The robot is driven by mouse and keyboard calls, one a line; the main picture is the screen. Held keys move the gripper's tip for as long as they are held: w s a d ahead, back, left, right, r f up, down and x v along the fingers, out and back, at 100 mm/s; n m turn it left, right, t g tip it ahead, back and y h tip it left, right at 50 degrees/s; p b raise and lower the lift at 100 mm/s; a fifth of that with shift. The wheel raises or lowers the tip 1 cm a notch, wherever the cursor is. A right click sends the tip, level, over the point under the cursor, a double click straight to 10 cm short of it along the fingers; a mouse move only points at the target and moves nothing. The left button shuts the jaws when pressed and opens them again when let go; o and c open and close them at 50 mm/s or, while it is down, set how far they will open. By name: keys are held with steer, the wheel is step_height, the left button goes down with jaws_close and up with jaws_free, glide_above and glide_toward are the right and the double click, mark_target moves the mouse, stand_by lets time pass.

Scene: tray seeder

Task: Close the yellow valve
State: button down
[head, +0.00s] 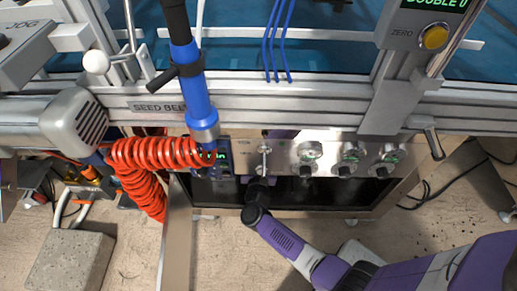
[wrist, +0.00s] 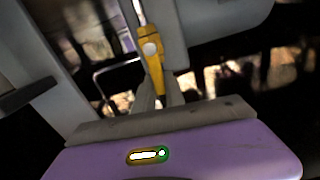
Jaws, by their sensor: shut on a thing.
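The yellow valve (wrist: 153,62) shows in the wrist view as a narrow yellow lever with a pale round pivot, joined to a thin metallic pipe above. My gripper (wrist: 160,100) is shut on the lower end of the yellow lever, its grey fingers on either side. In the head view my gripper (head: 260,183) reaches up to the underside of the grey panel strip, left of a row of round gauges. The yellow lever cannot be made out there, as my gripper and the panel hide it.
Several gauges (head: 309,152) with dark knobs line the panel to the right. A red coiled hose (head: 155,155) and a blue cylinder (head: 199,98) stand to the left. A grey rail (head: 300,112) runs above. A concrete block (head: 70,262) lies on the floor at lower left.

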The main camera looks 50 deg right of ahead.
steer(key=s+d+f+m+b, duration=0.2)
steer(key=f+m+b, duration=0.3)
steer(key=m, duration=1.2)
steer(key=shift+s+d+b, duration=0.4)
steer(key=shift+s+b, duration=0.3)
steer(key=shift+s, duration=0.15)
steer(key=shift+f, duration=0.1)
steer(key=c, duration=1.4)
jaws_free()
steer(key=p+v, duration=0.2)
steer(key=v, duration=0.5)
steer(key=shift+s+a+p, duration=0.25)
steer(key=shift+a+p, duration=0.05)
steer(key=shift+a, duration=0.05)
